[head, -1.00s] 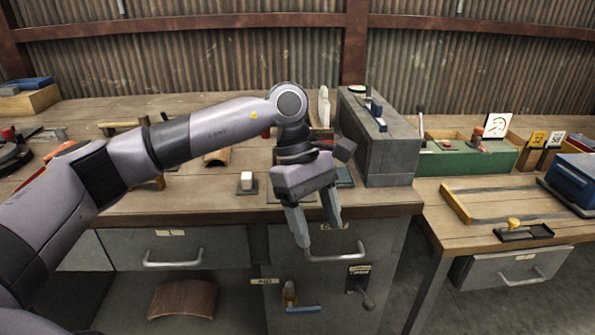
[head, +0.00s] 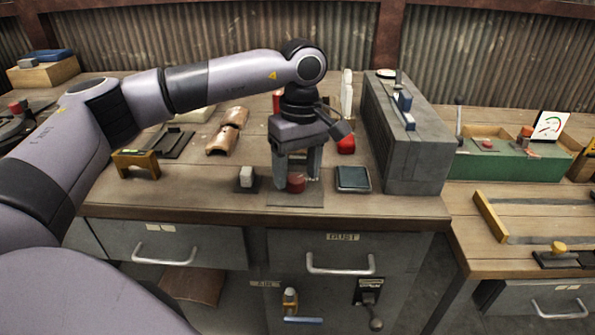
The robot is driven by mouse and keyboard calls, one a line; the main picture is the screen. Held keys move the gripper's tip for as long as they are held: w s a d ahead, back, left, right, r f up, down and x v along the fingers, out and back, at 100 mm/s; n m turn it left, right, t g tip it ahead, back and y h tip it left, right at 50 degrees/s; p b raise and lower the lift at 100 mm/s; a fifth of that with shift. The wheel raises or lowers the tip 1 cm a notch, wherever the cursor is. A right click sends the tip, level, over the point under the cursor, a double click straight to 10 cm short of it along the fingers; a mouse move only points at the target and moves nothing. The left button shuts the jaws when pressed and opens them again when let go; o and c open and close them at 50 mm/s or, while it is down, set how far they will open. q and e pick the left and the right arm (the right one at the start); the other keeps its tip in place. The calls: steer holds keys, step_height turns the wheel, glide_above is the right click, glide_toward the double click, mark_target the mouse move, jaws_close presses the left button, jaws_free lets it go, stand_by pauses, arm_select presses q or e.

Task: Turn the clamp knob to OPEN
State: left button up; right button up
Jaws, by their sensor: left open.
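The gripper body hides what lies behind the knob. My right gripper is not in view.
A white block on a dark base (head: 246,178) stands close left of the knob, and a dark square pad (head: 353,178) close right. A tall grey metal box (head: 404,140) stands further right. Drawers (head: 340,252) and a lever (head: 371,306) are below the bench edge.

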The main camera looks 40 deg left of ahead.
arm_select(q)
steer(key=shift+f, duration=0.45)
steer(key=c, duration=1.1)
steer(key=shift+o, duration=0.3)
